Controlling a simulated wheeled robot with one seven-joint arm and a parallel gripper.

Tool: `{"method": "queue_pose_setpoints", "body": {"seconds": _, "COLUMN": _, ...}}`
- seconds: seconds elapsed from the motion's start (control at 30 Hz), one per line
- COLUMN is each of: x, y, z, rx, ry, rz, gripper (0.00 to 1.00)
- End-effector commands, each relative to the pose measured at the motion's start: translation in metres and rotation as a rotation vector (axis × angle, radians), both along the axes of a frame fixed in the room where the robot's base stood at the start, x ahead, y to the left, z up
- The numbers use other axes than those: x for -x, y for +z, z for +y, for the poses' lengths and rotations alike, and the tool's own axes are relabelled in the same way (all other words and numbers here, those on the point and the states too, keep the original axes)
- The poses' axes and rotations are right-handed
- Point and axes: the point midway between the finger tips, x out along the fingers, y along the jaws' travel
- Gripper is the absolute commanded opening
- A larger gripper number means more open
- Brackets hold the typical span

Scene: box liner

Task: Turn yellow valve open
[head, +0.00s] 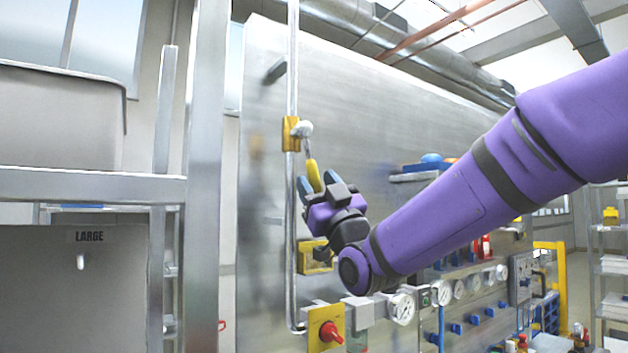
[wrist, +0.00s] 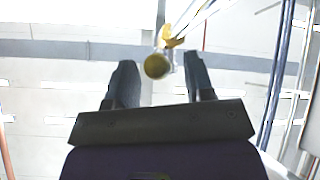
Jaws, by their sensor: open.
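The yellow valve (head: 291,133) is a yellow body on a vertical metal pipe, with a yellow handle (head: 313,175) hanging down from a pale knob. In the wrist view the handle's round yellow end (wrist: 157,66) shows between the fingertips, a little beyond them. My gripper (head: 319,183) is just below the valve body, pointing up, with its two blue-grey fingers on either side of the handle's lower end. In the wrist view my gripper (wrist: 160,82) is open, with visible gaps beside the handle. Contact cannot be told.
A metal panel (head: 400,110) stands behind the pipe (head: 291,220). Below are a yellow bracket (head: 318,268), a red knob on a yellow plate (head: 326,325) and several gauges (head: 402,306). A metal rack (head: 205,170) with a grey bin (head: 60,118) stands at left.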

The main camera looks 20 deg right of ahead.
Motion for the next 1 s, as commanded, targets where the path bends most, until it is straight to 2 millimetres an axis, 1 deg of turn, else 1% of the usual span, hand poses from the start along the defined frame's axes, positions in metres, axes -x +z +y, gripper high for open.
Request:
{"method": "queue_pose_setpoints", "body": {"seconds": 0.2, "x": 0.027, "y": -0.031, "z": -0.011, "rx": 0.0, "ry": -0.001, "rz": 0.003, "gripper": 0.48}}
{"method": "queue_pose_setpoints", "body": {"seconds": 0.4, "x": 0.047, "y": -0.054, "z": -0.019, "rx": 0.001, "ry": 0.0, "rz": 0.003, "gripper": 0.48}}
{"method": "queue_pose_setpoints", "body": {"seconds": 0.6, "x": 0.057, "y": -0.064, "z": -0.022, "rx": 0.0, "ry": 0.0, "rz": 0.001, "gripper": 0.48}}
{"method": "queue_pose_setpoints", "body": {"seconds": 0.87, "x": 0.058, "y": -0.065, "z": -0.023, "rx": 0.0, "ry": 0.0, "rz": 0.001, "gripper": 0.48}}
{"method": "queue_pose_setpoints", "body": {"seconds": 0.9, "x": 0.058, "y": -0.065, "z": -0.023, "rx": 0.0, "ry": 0.0, "rz": 0.001, "gripper": 0.46}}
{"method": "queue_pose_setpoints", "body": {"seconds": 0.97, "x": 0.057, "y": -0.065, "z": -0.023, "rx": 0.0, "ry": -0.002, "rz": 0.004, "gripper": 0.32}}
{"method": "queue_pose_setpoints", "body": {"seconds": 1.0, "x": 0.055, "y": -0.064, "z": -0.023, "rx": 0.0, "ry": -0.004, "rz": 0.009, "gripper": 0.23}}
